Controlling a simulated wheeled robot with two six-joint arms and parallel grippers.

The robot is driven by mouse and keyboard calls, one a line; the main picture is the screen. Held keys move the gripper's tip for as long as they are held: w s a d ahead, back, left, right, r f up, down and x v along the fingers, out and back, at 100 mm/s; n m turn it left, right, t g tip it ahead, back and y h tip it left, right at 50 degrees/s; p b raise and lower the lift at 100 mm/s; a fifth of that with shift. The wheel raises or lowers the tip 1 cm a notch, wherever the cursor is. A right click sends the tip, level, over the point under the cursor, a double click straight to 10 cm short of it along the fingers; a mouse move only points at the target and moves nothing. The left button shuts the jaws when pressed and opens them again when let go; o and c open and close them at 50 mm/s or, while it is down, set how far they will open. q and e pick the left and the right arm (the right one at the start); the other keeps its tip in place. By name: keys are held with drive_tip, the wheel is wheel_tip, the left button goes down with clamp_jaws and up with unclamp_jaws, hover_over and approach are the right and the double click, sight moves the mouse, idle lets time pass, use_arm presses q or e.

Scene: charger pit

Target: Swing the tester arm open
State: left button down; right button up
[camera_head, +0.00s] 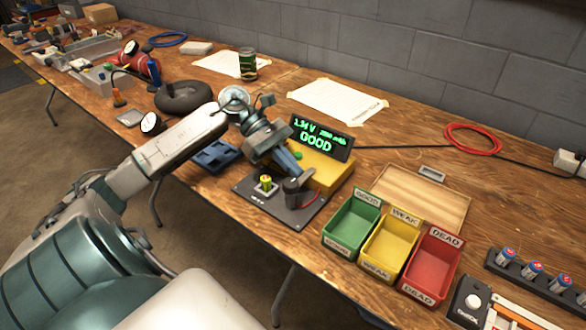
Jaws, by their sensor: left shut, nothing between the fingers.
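The tester is a yellow box (322,169) with a dark base plate (270,207) on the wooden bench. Its display (321,139) shows green text ending in "GOOD". A battery with a yellow-green wrap (266,182) stands upright in a holder on the plate. A dark knob-like part with a red detail, which looks like the tester arm (297,191), is at the plate's right side. My left gripper (294,166) is shut and empty, just above the plate behind the battery. Whether it touches the tester arm cannot be told. My right gripper is not in view.
Green (352,228), yellow (390,244) and red (431,262) bins stand right of the tester. A wooden case (415,192) lies behind them. A battery rack (533,281) is at the far right. A blue tray (215,156) is left of the tester. Papers lie behind.

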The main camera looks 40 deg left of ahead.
use_arm(q)
drive_tip(key=shift+s+a, duration=0.1)
idle(0.4)
drive_tip(key=shift+s+a, duration=0.3)
drive_tip(key=shift+s, duration=0.35)
